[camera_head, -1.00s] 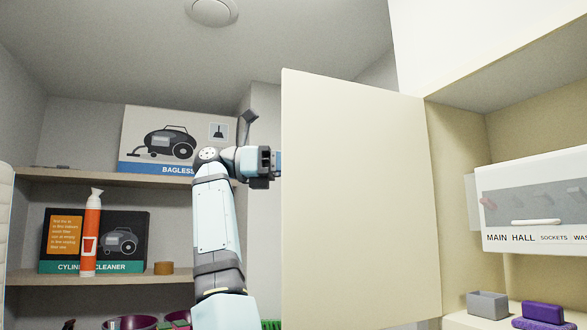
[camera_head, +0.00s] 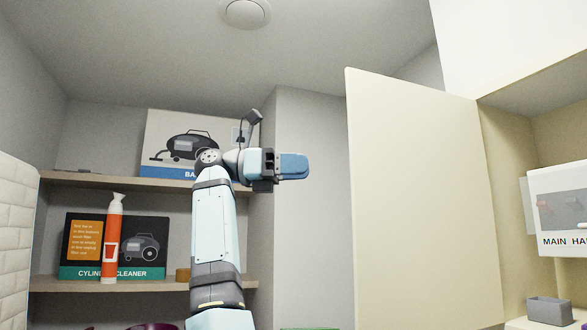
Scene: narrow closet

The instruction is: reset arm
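No held object shows. The gripper is left of the open cabinet door (camera_head: 425,200), with a gap between them in the picture.
Shelves on the left carry a vacuum box (camera_head: 180,135), a cylinder cleaner box (camera_head: 145,250) and an orange bottle (camera_head: 112,240). The open cabinet at right holds a white panel (camera_head: 560,205) and a grey bin (camera_head: 549,310). Bare wall (camera_head: 312,230) shows beneath the gripper.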

